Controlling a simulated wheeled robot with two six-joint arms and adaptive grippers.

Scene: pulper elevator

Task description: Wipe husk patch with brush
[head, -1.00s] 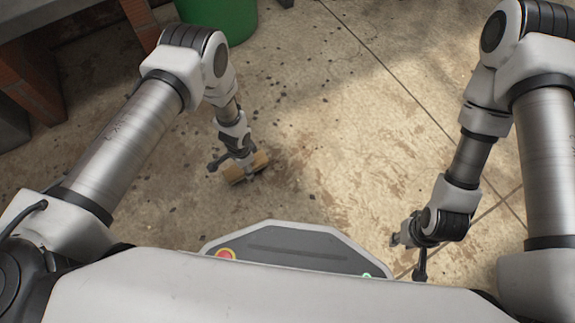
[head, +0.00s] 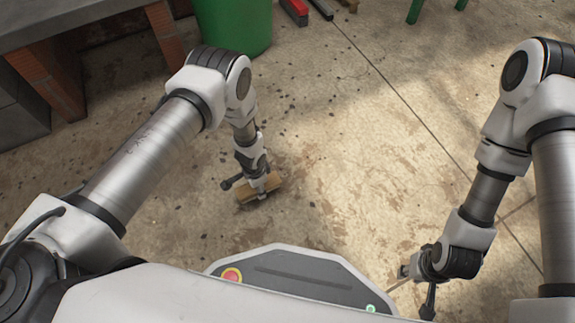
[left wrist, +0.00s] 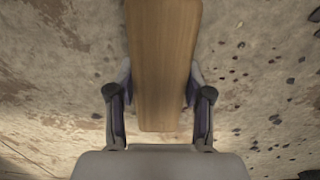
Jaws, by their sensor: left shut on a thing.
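My left gripper (head: 262,183) is shut on the brush (head: 270,188), which has a tan wooden block and is held low at the floor. In the left wrist view the brush's wooden back (left wrist: 164,65) sits between both fingers of my left gripper (left wrist: 158,95). The bristles are hidden beneath it. A dark husk patch (head: 284,170) shows on the floor around and behind the brush, with small dark specks scattered nearby. My right gripper (head: 404,272) is low at the right, away from the brush; its fingers are too small to judge.
A green bin (head: 232,25) stands at the back left, beside a grey bench with brick legs (head: 45,78). A red and dark bar (head: 294,10) lies on the floor at the back. Green legs (head: 415,10) show at the top right.

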